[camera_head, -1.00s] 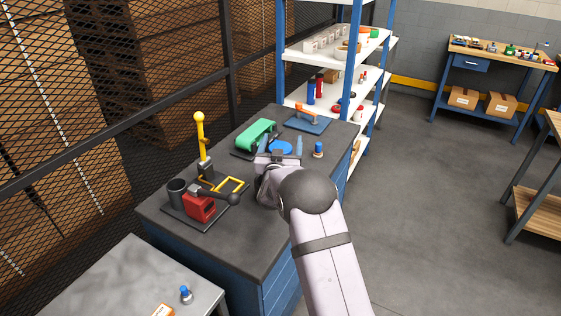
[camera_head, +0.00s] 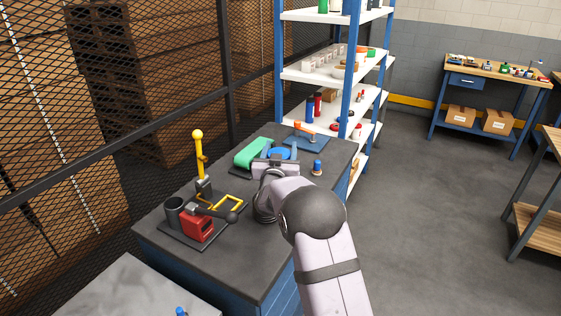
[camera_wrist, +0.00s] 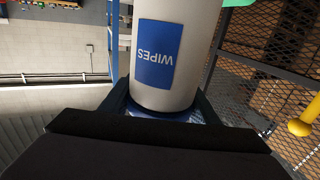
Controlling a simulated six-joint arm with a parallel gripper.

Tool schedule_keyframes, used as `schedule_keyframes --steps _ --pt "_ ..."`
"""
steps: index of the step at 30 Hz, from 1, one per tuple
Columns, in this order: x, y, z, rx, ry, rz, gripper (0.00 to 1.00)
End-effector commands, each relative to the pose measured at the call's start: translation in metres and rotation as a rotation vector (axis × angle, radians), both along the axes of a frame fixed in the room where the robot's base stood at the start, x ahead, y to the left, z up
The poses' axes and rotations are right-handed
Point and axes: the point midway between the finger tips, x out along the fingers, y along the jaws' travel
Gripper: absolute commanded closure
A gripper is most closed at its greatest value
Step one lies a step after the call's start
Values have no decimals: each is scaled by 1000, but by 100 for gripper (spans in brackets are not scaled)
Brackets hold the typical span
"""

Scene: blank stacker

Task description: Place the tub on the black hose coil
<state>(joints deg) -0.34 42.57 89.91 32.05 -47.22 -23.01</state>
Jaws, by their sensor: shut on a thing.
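The tub is a pale cylinder (camera_wrist: 178,20) with a blue "WIPES" label, upside down in the wrist view. My gripper (camera_wrist: 160,108) is shut on it, one finger on each side. In the head view my gripper (camera_head: 277,166) is over the bench, beyond my wrist. A blue round top (camera_head: 280,153) shows just behind it, probably the tub's lid; the tub's body is hidden there. Dark rings (camera_head: 264,207) beside my wrist look like the black hose coil, mostly covered by my arm. I cannot tell the gap between tub and coil.
The dark bench top (camera_head: 245,250) is clear in front. A red device with a grey cup (camera_head: 196,226), a yellow-knobbed lever (camera_head: 198,150) and a yellow frame stand left. A green belt unit (camera_head: 253,152), a blue-capped bottle (camera_head: 317,168) and a blue plate with an orange-handled clamp (camera_head: 308,143) are behind.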

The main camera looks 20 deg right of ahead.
Motion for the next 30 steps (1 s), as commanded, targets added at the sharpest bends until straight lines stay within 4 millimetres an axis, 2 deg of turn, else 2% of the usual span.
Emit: schedule_keyframes --steps 3,10,16,24,30 --pt "0 0 23 0 -8 -1 92" --pt "0 0 51 -1 -4 0 92" --pt "0 3 58 -2 -2 1 92" --pt "0 40 60 -2 -3 4 92" --pt "-1 43 59 -4 -1 1 92"
